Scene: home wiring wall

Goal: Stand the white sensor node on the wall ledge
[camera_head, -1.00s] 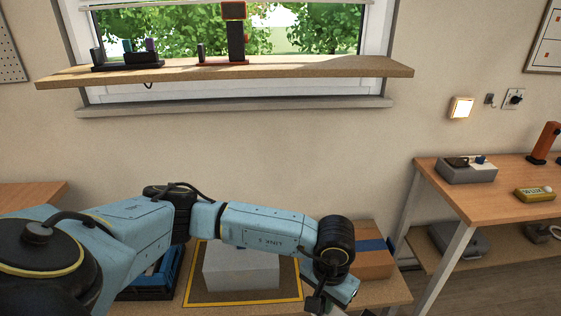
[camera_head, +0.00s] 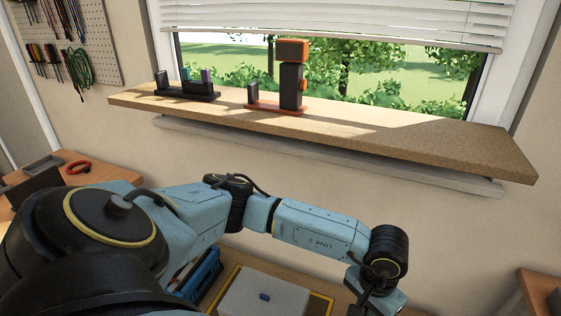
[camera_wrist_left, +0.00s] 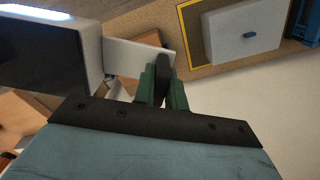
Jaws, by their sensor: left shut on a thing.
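The wooden wall ledge (camera_head: 430,146) runs below the window in the head view, and its right half is bare. In the left wrist view, the white sensor node (camera_wrist_left: 92,38) shows at the upper left as a white casing with a dark face, cut off by the frame. A pale flat tab (camera_wrist_left: 138,54) reaches from it to my left gripper (camera_wrist_left: 163,82). The green fingers are shut at this tab. In the head view my left arm hangs below the ledge, and its fingers and the node are hidden or out of frame. My right gripper is not in view.
On the ledge stand a dark holder (camera_head: 187,92) and an orange-and-black device (camera_head: 291,85), both left of the bare stretch. A grey box (camera_head: 250,297) sits on the yellow-edged mat below. White blinds (camera_head: 350,22) hang above. A pegboard (camera_head: 105,48) is at the left.

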